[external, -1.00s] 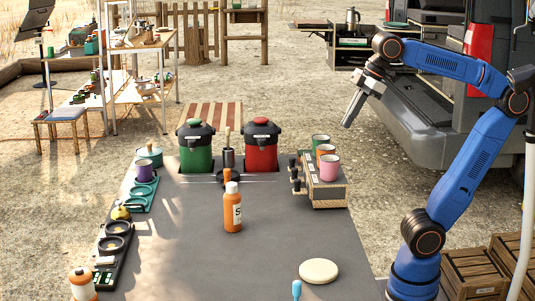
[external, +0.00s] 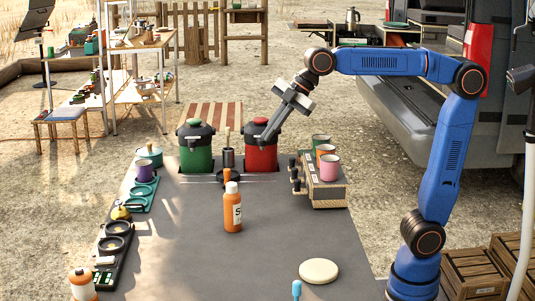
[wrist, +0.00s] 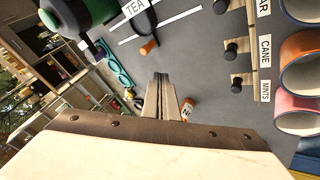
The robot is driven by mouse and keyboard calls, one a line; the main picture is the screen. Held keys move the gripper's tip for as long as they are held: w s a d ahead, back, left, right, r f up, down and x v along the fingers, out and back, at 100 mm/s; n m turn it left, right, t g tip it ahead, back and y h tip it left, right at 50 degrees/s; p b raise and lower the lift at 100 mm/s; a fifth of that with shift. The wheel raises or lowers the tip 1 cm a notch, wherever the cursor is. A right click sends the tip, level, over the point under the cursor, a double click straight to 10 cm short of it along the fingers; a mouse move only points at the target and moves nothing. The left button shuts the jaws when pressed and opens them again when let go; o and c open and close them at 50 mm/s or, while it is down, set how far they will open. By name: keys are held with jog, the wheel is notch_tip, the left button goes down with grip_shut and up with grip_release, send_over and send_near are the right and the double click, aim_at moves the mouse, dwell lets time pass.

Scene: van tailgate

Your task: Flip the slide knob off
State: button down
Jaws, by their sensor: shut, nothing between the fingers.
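My gripper (external: 266,140) is shut and empty, tilted down in front of the red dispenser (external: 261,157) in the external view. Its closed fingers (wrist: 163,80) show in the wrist view, above the grey table. No part is clearly marked as the slide knob. A small orange knob-like piece (external: 227,174) stands by white lines before the dispensers; an orange piece also shows in the wrist view (wrist: 149,47). A black burner panel (external: 118,262) at the table's left edge carries a small pale piece (external: 105,261). Its position is too small to tell.
A wooden rack (external: 328,195) with several mugs and black knobs (wrist: 231,51) stands right of the gripper. An orange bottle (external: 232,210) stands mid-table. The green dispenser (external: 196,155) and teal burner panel (external: 141,194) are to the left. The front middle of the table is mostly clear.

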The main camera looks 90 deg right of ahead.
aim_at(228, 172)
notch_tip(228, 172, down, 4)
jog(key=shift+s+r, duration=0.1)
jog(key=shift+r, duration=0.1)
jog(key=x, duration=0.9)
jog(key=shift+f, duration=0.2)
jog(key=w, duration=0.2)
jog(key=w+d, duration=0.1)
jog(key=shift+w+f, duration=0.1)
jog(key=shift+f, duration=0.2)
jog(key=shift+w+d, duration=0.3)
jog(key=shift+w, duration=0.25)
